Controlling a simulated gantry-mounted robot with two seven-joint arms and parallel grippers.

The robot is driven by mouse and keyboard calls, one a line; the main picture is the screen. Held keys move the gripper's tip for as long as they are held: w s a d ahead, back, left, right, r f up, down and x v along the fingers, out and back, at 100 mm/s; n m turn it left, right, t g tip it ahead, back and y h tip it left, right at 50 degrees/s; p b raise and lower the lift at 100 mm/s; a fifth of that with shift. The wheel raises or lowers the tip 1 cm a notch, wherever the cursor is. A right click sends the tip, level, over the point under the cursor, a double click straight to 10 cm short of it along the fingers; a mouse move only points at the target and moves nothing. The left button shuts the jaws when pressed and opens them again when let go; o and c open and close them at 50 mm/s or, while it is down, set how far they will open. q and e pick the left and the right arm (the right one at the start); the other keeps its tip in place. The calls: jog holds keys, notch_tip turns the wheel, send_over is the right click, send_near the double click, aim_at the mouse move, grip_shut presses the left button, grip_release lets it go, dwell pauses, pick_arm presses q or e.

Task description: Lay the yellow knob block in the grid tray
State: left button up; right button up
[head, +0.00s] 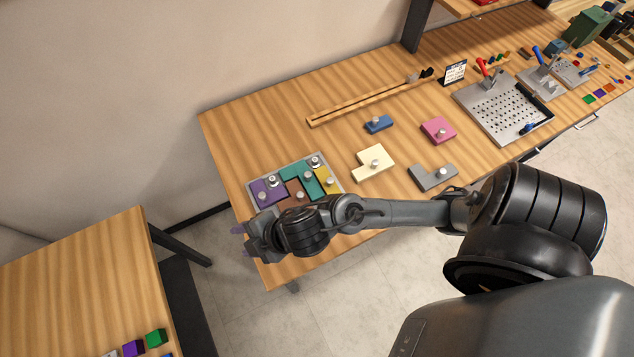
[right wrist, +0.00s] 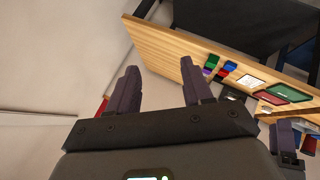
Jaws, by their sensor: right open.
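The yellow knob block (head: 321,174) lies at the right end of the grey grid tray (head: 287,161) in the head view, next to the teal block (head: 296,171). It looks seated there, but its near end is close to my arm and the fit is hard to judge. A purple block (head: 263,191) and a brown block (head: 291,188) also lie in the tray. My right gripper (head: 240,242) is past the tray's near left corner, apart from the yellow block. Its fingers are spread and empty in the right wrist view (right wrist: 160,82). Dark jaw-like parts (right wrist: 294,138) there may be my left gripper.
Loose cream (head: 373,161), grey (head: 433,177), pink (head: 438,130) and blue (head: 378,124) knob blocks lie right of the tray. A slotted wooden rail (head: 365,102) lies behind. A second table (head: 85,265) with coloured cubes stands at the lower left, across a gap.

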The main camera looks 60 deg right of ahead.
jog(key=s+d+f+m+g+h, duration=0.3)
jog(key=s+d+f+m+g, duration=0.2)
jog(key=s+d+m, duration=0.6)
jog(key=shift+s+f+m, duration=0.45)
jog(key=shift+f+m, duration=0.2)
jog(key=shift+m, duration=0.05)
jog(key=shift+r, duration=0.1)
notch_tip(320, 180, up, 19)
jog(key=p, duration=1.8)
jog(key=shift+p, duration=0.4)
jog(key=shift+a+f, duration=0.1)
jog(key=shift+f, duration=0.15)
